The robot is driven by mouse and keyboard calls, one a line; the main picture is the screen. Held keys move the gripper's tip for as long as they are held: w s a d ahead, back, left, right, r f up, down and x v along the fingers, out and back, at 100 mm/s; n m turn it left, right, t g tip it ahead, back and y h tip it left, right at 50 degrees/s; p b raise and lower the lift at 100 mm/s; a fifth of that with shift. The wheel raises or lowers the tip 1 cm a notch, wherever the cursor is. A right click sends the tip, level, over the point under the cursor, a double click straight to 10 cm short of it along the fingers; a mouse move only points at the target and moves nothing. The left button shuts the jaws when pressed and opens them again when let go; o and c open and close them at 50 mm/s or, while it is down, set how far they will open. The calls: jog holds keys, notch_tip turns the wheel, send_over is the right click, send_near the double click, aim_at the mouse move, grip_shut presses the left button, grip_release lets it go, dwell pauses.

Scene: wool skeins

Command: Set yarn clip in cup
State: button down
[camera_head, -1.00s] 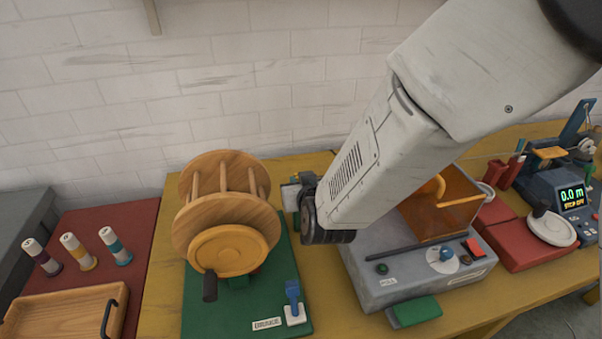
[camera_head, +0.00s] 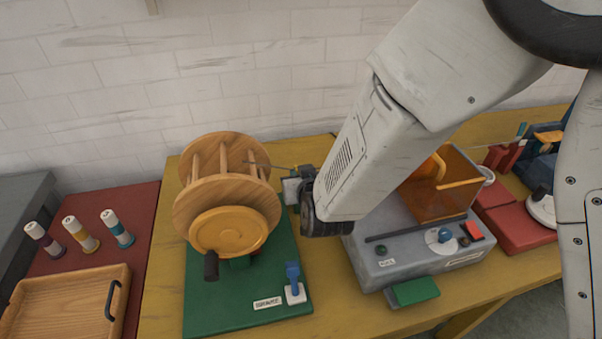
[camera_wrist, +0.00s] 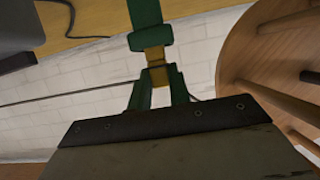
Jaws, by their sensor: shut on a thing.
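My gripper (camera_wrist: 160,82) is shut on a small yellow and green piece (camera_wrist: 156,54), which looks like the yarn clip. The piece shows at the middle top of the wrist view. In the head view the gripper end is mostly hidden behind my dark wrist joint, just right of the wooden reel. A thin dark line runs off to the left in the wrist view; whether it joins the clip is unclear. I cannot pick out the cup with certainty. A small white block-like thing (camera_head: 291,190) shows partly behind my wrist.
The wooden reel (camera_head: 226,191) stands on a green base (camera_head: 232,311) close to my wrist. A grey machine (camera_head: 405,262) with an orange bin is below my arm. A wooden tray (camera_head: 62,284) and several capped cylinders stand at the left on a red surface.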

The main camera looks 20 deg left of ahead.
jog(key=c, duration=1.2)
grip_release()
jog(key=shift+c, duration=0.2)
